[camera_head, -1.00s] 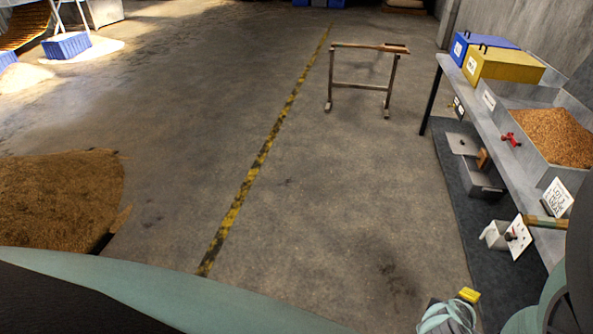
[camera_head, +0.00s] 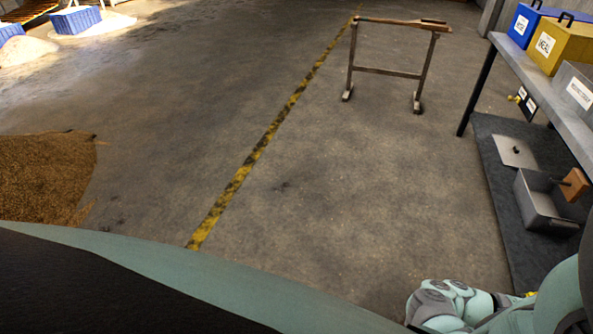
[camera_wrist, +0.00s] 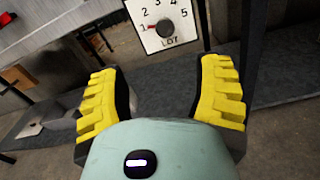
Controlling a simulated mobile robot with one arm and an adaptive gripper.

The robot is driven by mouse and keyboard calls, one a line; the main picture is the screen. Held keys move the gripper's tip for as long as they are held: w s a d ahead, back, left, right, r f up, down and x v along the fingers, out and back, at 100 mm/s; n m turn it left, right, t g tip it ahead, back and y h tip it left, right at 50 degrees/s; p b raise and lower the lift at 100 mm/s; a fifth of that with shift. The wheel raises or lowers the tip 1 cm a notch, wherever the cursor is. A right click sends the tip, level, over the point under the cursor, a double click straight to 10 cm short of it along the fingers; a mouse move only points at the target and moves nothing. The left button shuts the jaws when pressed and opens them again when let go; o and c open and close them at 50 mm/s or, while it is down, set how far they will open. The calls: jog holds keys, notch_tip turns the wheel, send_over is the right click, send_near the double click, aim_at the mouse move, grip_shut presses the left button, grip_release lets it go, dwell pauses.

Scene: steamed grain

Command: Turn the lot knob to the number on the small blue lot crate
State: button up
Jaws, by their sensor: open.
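In the wrist view a white lot plate (camera_wrist: 150,14) with the numbers 1 to 5 and the word LOT stands upright beyond the fingers. Its round dark lot knob (camera_wrist: 166,28) has a red pointer at the 1. My gripper (camera_wrist: 161,72) is open and empty, its yellow fingers short of the plate and apart from the knob. In the head view a blue crate (camera_head: 76,21) stands far off at the upper left, with another blue crate (camera_head: 10,31) at the edge. No number is readable on either, and I cannot tell which is the lot crate.
A bench (camera_head: 553,100) runs along the right, with a labelled blue box (camera_head: 522,24) and yellow box (camera_head: 558,42) on it. A metal bin (camera_head: 540,203) stands below. A wooden stand (camera_head: 388,72) is ahead. A grain heap (camera_head: 45,175) lies left; the middle floor is clear.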

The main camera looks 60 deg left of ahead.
jog(key=shift+s+d+b+x, duration=0.1)
jog(key=shift+b+x, duration=0.55)
jog(key=shift+x, duration=1.95)
jog(key=shift+s+d+b+x, duration=0.1)
jog(key=shift+b+x, duration=0.55)
jog(key=shift+x, duration=2)
jog(key=shift+s+d+b+x, duration=0.1)
jog(key=shift+b+x, duration=0.55)
jog(key=shift+x, duration=1.95)
jog(key=shift+c, duration=0.2)
jog(key=shift+a, duration=0.1)
grip_shut()
